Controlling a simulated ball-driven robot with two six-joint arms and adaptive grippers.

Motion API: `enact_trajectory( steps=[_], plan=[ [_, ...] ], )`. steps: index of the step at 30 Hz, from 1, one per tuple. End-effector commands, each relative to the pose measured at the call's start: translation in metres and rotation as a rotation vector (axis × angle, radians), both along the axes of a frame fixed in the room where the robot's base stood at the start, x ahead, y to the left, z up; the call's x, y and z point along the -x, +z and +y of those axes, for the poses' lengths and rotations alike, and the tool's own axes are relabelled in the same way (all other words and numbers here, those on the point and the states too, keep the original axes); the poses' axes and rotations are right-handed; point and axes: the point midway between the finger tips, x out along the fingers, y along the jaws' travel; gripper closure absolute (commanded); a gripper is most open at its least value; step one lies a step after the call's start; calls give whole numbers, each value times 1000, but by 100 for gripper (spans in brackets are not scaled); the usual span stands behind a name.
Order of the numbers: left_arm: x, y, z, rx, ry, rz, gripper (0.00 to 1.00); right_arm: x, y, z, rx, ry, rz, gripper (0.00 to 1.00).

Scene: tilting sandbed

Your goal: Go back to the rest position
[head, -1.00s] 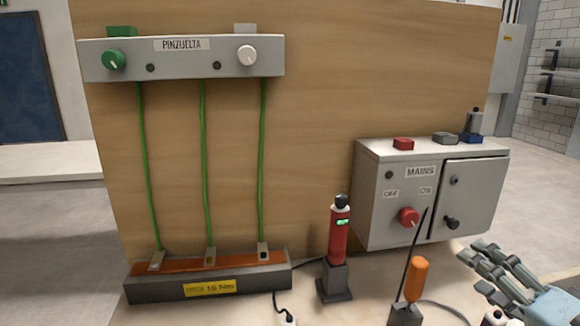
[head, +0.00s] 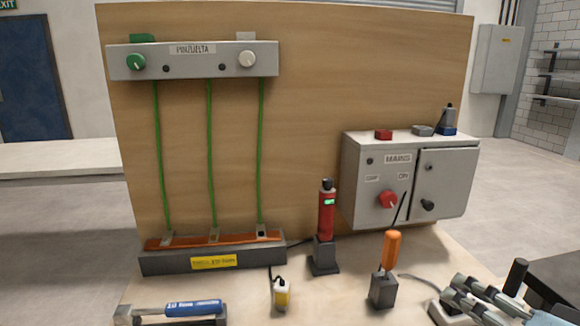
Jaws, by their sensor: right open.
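My right gripper (head: 455,292) shows at the lower right corner of the head view, open, with grey fingers pointing left. Part of it is cut off by the frame's lower edge. I see nothing between its fingers. It is to the right of the orange-handled screwdriver (head: 392,250), which stands upright in a dark holder, and apart from it. My left gripper is not in view.
A grey MAINS box (head: 355,205) with a red knob stands behind the gripper. A red tester (head: 326,215) stands in a dark holder. A yellow-and-white item (head: 282,295) and a blue-handled tool (head: 193,307) lie at the front. A terminal block (head: 215,262) holds green wires.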

Motion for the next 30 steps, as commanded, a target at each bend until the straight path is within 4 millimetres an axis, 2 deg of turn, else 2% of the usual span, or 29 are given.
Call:
enact_trajectory(
  steps=[6, 13, 19, 26, 27, 30],
  plan=[
    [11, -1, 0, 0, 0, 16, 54, 32, -21, 13, 237, 99, 162, 38],
    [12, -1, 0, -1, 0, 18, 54, 82, -39, 14, 512, 232, 376, 38],
    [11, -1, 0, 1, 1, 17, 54, 130, -44, 6, 696, 349, 565, 38],
    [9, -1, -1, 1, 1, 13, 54, 184, -39, -6, 832, 472, 765, 38],
    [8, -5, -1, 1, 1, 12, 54, 181, -56, -7, 831, 475, 773, 38],
    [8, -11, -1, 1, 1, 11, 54, 174, -92, -10, 826, 476, 782, 38]
  ],
)
